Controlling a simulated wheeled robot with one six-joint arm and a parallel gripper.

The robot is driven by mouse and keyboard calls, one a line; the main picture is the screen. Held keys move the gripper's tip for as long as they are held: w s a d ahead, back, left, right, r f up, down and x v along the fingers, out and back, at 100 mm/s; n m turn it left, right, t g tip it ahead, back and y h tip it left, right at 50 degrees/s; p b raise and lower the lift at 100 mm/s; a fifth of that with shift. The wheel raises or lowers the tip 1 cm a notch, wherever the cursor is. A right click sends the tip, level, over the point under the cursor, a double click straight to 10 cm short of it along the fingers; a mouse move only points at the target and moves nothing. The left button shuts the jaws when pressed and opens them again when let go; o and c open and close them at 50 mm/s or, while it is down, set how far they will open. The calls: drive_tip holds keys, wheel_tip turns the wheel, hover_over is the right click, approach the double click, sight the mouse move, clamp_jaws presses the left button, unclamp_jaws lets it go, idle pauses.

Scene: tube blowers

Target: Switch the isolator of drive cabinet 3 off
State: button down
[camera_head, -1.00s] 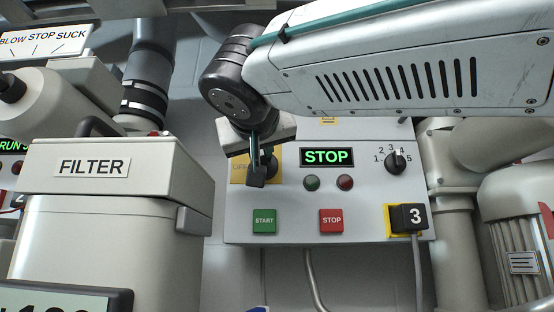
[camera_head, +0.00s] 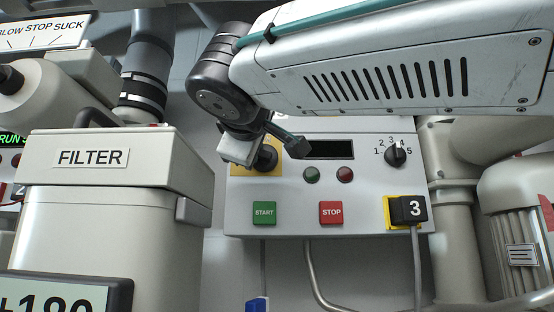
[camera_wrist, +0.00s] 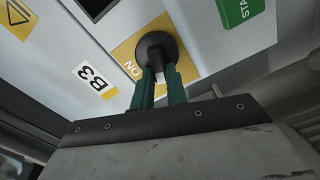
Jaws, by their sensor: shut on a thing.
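Drive cabinet 3 (camera_head: 375,180) is a pale grey box in the middle of the head view. Its isolator is a black rotary knob (camera_head: 266,158) on a yellow plate (camera_head: 275,170) at the upper left of the front. In the wrist view my gripper (camera_wrist: 160,80) has its two green fingers shut on the knob (camera_wrist: 155,45). The word ON shows on the plate (camera_wrist: 125,52) beside the knob; any other marking is hidden. In the head view my gripper (camera_head: 278,147) is tilted across the knob. The cabinet's display (camera_head: 330,149) is dark.
The cabinet has a green START button (camera_head: 264,212), a red STOP button (camera_head: 331,212), a selector dial (camera_head: 396,154) and a black block marked 3 (camera_head: 410,209). A FILTER housing (camera_head: 110,165) stands close on the left; pipes and a motor (camera_head: 520,230) stand on the right.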

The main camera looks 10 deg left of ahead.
drive_tip(key=shift+f+n, duration=0.15)
drive_tip(key=shift+n, duration=1.75)
drive_tip(key=c, duration=1.4)
unclamp_jaws()
drive_tip(key=shift+f, duration=0.15)
drive_tip(key=v, duration=0.7)
drive_tip(key=shift+s, duration=0.4)
drive_tip(key=shift+d, duration=0.1)
